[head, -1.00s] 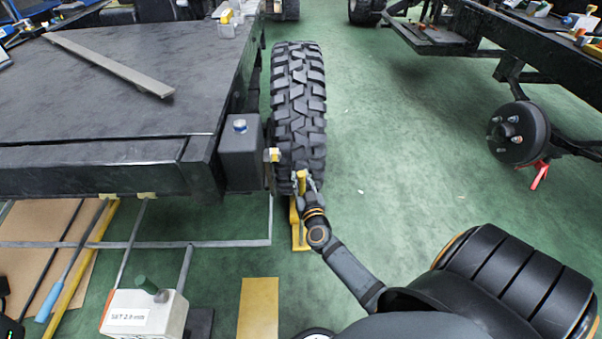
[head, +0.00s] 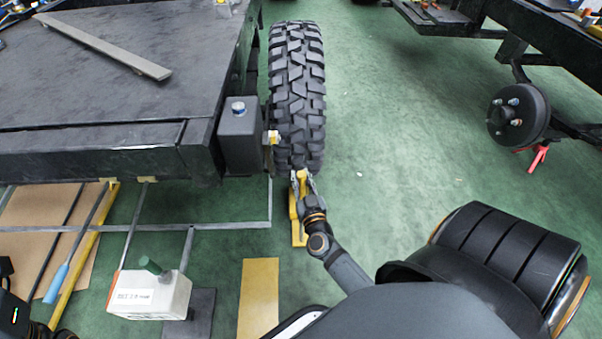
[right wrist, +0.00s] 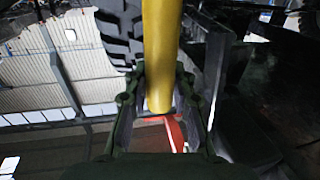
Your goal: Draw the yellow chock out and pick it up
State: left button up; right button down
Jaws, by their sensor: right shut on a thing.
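The yellow chock (head: 299,237) stands on the green floor at the near foot of the big black tyre (head: 297,95). My right gripper (head: 302,181) is shut on the chock's upper part, its fingers on either side of it. In the right wrist view the yellow piece (right wrist: 160,55) runs between the two dark fingers (right wrist: 160,88), with tyre tread behind it. A small gap between chock and tyre cannot be made out clearly. My arm hides part of the chock. My left gripper's fingers do not show.
A dark chassis frame (head: 90,100) with a grey bar (head: 105,47) on it fills the left. A white labelled box (head: 150,297) and a yellow floor plate (head: 258,297) are in front. A wheel hub (head: 518,115) on a red stand is at right. Green floor between is clear.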

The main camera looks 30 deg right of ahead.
aim_at(301, 183)
jog(key=shift+a+v, duration=0.15)
jog(key=shift+v, duration=0.6)
jog(key=shift+a+v, duration=0.15)
jog(key=shift+v, duration=0.6)
jog(key=shift+s+a+f+b, duration=0.15)
jog(key=shift+s+a+b, duration=0.35)
jog(key=shift+s, duration=0.2)
jog(key=v, duration=0.2)
jog(key=b+v, duration=0.1)
jog(key=v, duration=0.1)
jog(key=shift+w+a, duration=0.15)
jog(key=shift+a, duration=0.15)
jog(key=c, duration=1)
grip_release()
jog(key=shift+c, duration=0.2)
